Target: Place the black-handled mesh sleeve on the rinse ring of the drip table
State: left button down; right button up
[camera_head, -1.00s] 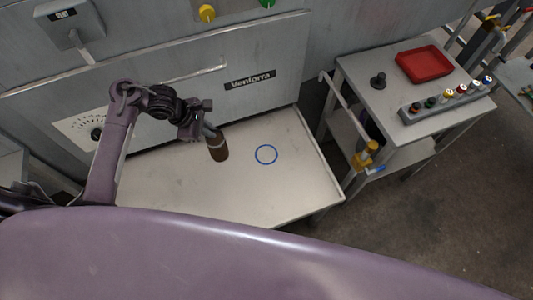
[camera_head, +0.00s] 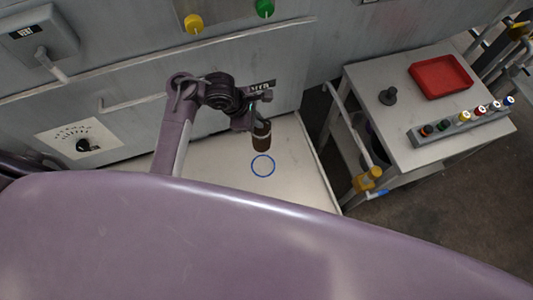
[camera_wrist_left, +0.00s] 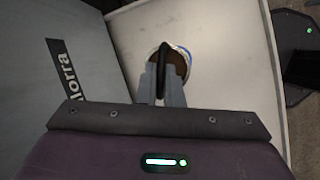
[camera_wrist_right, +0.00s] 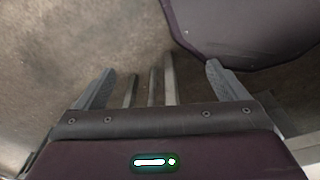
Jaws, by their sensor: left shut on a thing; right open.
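The mesh sleeve (camera_head: 261,139) is a brown cylinder with a paler band near its top. My left gripper (camera_head: 258,121) is shut on its black handle and holds the sleeve upright or nearly so. In the left wrist view the black handle (camera_wrist_left: 163,62) lies between the fingers (camera_wrist_left: 163,88), with the brown sleeve below it. The blue rinse ring (camera_head: 263,166) is on the white drip table (camera_head: 220,172). In the head view the sleeve's lower end is just above the ring; the gap cannot be judged. My right gripper (camera_wrist_right: 160,82) is open and empty.
A grey side table (camera_head: 365,88) at the right bears a red tray (camera_head: 441,77), a black knobbed piece (camera_head: 388,96) and a rack (camera_head: 462,121) of several coloured caps. A yellow-ended bar (camera_head: 368,178) stands between the tables. The machine wall (camera_head: 130,75) rises behind the drip table.

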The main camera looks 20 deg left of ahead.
aim_at(258, 138)
pick_arm(q)
notch_tip(258, 138, down, 2)
jog(key=shift+w+f+b, duration=0.1)
jog(key=shift+w+b, duration=0.05)
jog(key=shift+b, duration=0.8)
jog(key=f+b, duration=0.2)
jog(key=f, duration=0.1)
jog(key=f+b, duration=0.4)
jog(key=f, duration=0.1)
jog(key=shift+s+f+b, duration=0.25)
jog(key=shift+f+b, duration=0.1)
jog(key=shift+b, duration=0.05)
notch_tip(258, 138, down, 4)
jog(key=shift+w+f+b, duration=0.1)
jog(key=shift+w+b, duration=0.05)
jog(key=shift+b, duration=1.05)
jog(key=shift+d+f, duration=0.1)
jog(key=shift+f, duration=0.35)
notch_tip(258, 138, down, 4)
jog(key=shift+r+b, duration=0.2)
jog(key=shift+b, duration=1)
pick_arm(e)
notch_tip(258, 138, down, 14)
jog(key=s, duration=0.1)
jog(key=shift+r, duration=0.2)
pick_arm(q)
jog(key=shift+f, duration=0.1)
pick_arm(e)
jog(key=shift+s, duration=0.1)
